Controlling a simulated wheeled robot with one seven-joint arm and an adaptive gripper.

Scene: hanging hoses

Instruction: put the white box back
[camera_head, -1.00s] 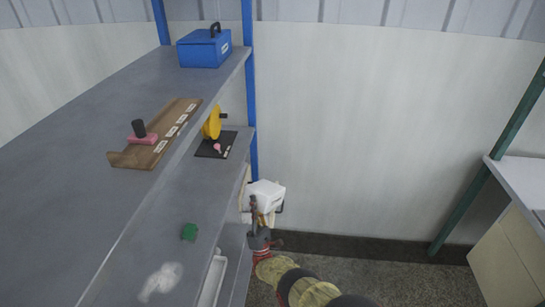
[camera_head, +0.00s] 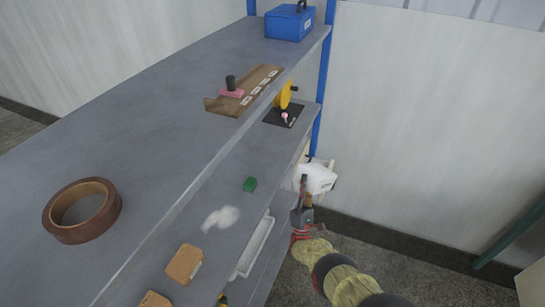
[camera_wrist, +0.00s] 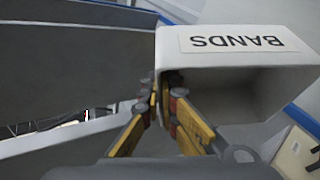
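The white box (camera_head: 318,178) is at the far end of the grey shelf unit, by the blue post. In the wrist view the white box (camera_wrist: 290,88) is large, its open side faces me and its "BANDS" label is upside down. My gripper (camera_head: 304,186) is at its near left side. In the wrist view my yellow-fingered gripper (camera_wrist: 166,100) is closed on the box's left wall. The box's inside is partly hidden by the fingers, and I see no contents.
The upper shelf (camera_head: 150,125) carries a brown tape roll (camera_head: 82,210), a wooden board (camera_head: 245,88) and a blue case (camera_head: 290,22). Open floor lies right.

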